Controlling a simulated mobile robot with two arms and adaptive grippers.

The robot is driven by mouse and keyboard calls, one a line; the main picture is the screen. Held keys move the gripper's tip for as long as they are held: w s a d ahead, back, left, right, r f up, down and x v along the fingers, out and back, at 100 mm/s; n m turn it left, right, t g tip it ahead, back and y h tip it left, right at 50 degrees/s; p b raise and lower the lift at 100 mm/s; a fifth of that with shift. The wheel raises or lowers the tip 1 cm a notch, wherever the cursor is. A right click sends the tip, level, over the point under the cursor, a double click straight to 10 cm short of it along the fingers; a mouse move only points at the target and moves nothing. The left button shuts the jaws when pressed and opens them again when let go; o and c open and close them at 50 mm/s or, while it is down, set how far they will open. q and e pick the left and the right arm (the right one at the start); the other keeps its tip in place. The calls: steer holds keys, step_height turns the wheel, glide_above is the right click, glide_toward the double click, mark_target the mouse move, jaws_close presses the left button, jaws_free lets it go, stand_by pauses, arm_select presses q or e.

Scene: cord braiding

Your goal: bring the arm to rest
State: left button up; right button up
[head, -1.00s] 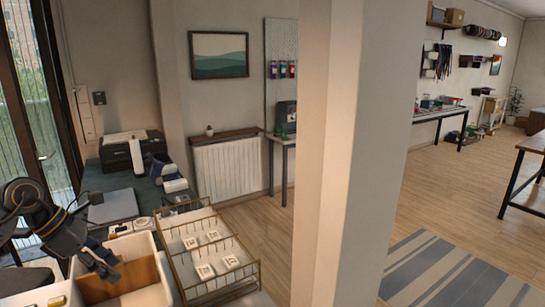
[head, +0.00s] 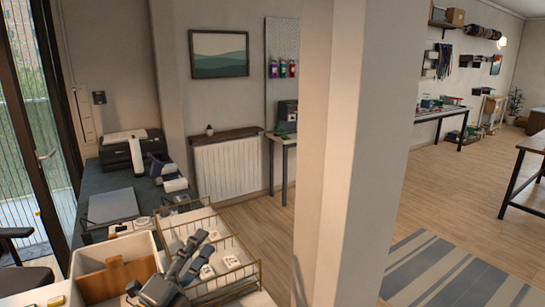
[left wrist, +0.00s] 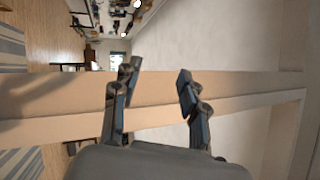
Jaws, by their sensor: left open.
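My left gripper (head: 204,245) is in the lower middle of the head view, in front of the wire basket (head: 255,268). Its fingers point up and to the right. In the left wrist view its two dark fingers (left wrist: 158,77) stand apart with nothing between them, facing a pale pillar. The gripper is open and empty. It hides part of the basket and some of the white cards (head: 232,262) in it. I cannot tell how far above the basket it is. My right gripper is in neither view.
A white bin (head: 86,262) with a wooden divider stands left of the basket. A laptop (head: 113,206) and a printer (head: 130,150) are on the desk behind. A pale pillar (head: 335,150) rises close on the right. Open floor (head: 440,190) lies beyond it.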

arm_select(q)
steer(key=s+a+f+n+g+y, duration=0.35)
steer(key=f+n+y, duration=0.25)
steer(key=f+n, duration=0.3)
steer(key=s+a+f+n+g+y, duration=0.2)
steer(key=s+a+f+n+y, duration=0.35)
steer(key=f+n, duration=0.3)
steer(key=s+d+f+n+g, duration=0.1)
steer(key=s+f+n+g, duration=0.2)
steer(key=s, duration=0.4)
steer(key=s+d+f+n+g+h, duration=0.1)
steer(key=s+f+g, duration=0.35)
steer(key=s, duration=0.35)
steer(key=s+d+f+n+g, duration=0.1)
steer(key=s+f+n+g, duration=0.1)
steer(key=s+f, duration=0.4)
step_height(320, 180, down, 26)
steer(key=s+g, duration=0.2)
steer(key=s, duration=0.1)
steer(key=s+a+f+g, duration=0.1)
steer(key=s+a+f, duration=0.1)
steer(key=s+f, duration=1.3)
steer(key=shift+s+a+f+m, duration=0.25)
steer(key=shift+s+a+m, duration=0.1)
steer(key=shift+s+m, duration=0.15)
